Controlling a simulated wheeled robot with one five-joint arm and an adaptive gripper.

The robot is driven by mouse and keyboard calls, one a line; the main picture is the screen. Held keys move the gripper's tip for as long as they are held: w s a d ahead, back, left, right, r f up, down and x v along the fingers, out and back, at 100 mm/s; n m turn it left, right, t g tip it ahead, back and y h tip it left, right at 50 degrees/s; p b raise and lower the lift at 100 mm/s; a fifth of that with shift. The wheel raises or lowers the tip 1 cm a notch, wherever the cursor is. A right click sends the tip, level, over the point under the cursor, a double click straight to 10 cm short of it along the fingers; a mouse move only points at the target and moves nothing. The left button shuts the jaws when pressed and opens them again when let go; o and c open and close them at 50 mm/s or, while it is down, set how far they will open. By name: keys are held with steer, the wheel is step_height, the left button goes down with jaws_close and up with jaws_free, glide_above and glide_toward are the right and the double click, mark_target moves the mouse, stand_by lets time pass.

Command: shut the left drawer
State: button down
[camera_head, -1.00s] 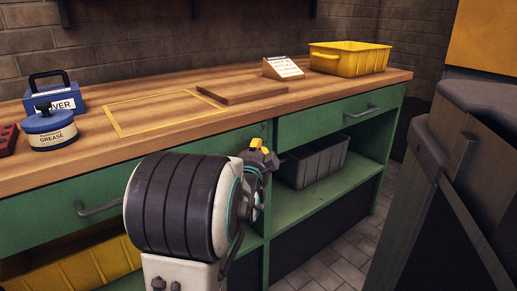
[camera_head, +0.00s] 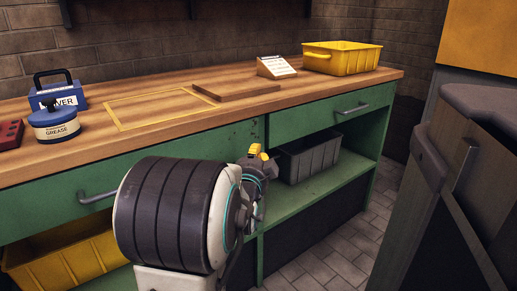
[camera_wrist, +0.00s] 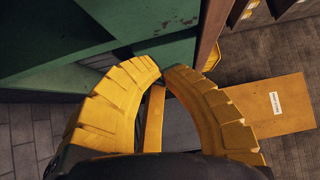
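The left drawer is the long green front (camera_head: 150,172) under the bench top, with a grey bar handle (camera_head: 98,197). My arm covers part of its lower right side. I cannot tell for sure whether it stands out from the bench or sits flush. My gripper (camera_head: 258,152) is in front of the right end of this drawer, near the divider. In the wrist view, the two yellow fingers of my gripper (camera_wrist: 160,68) curve in until their tips nearly meet, with nothing seen held. A green bench front (camera_wrist: 125,20) lies just beyond the tips; I cannot tell if they touch it.
The right drawer (camera_head: 310,117) has its own handle. A grey bin (camera_head: 308,158) sits on the shelf below it, and a yellow bin (camera_head: 65,260) sits below the left drawer. A dark cabinet-like body (camera_head: 450,190) stands close on the right. Floor (camera_head: 335,262) shows between.

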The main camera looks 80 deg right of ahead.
steer(key=a, duration=0.6)
steer(key=shift+s+a, duration=0.3)
steer(key=shift+s, duration=0.05)
steer(key=n+t+y+p, duration=0.5)
steer(key=n+p, duration=0.4)
steer(key=p, duration=0.3)
glide_toward(182, 146)
steer(key=d, duration=0.2)
steer(key=w+a+r+n+t+y+p, duration=0.1)
steer(key=w+a+r+n+y+p, duration=0.45)
steer(key=w+a+n+p, duration=0.3)
steer(key=a+r+n+y+p, duration=0.2)
steer(key=a+r+n+p, duration=0.15)
steer(key=a, duration=0.25)
steer(key=a+r+n+g+y+p, duration=0.1)
steer(key=a+r+n+p, duration=0.1)
steer(key=a+p, duration=0.3)
steer(key=a+r+n+y+p, duration=0.2)
steer(key=a+r+n+p, duration=0.15)
steer(key=a, duration=0.25)
steer(key=s+a+r+n+g+y+p, duration=0.2)
steer(key=s+a+r+n+g+p, duration=0.1)
steer(key=s+a+r+n+p, duration=0.3)
steer(key=s+a+n+p, duration=0.2)
steer(key=a+p, duration=0.1)
steer(key=shift+a+r, duration=0.2)
steer(key=shift+r, duration=0.2)
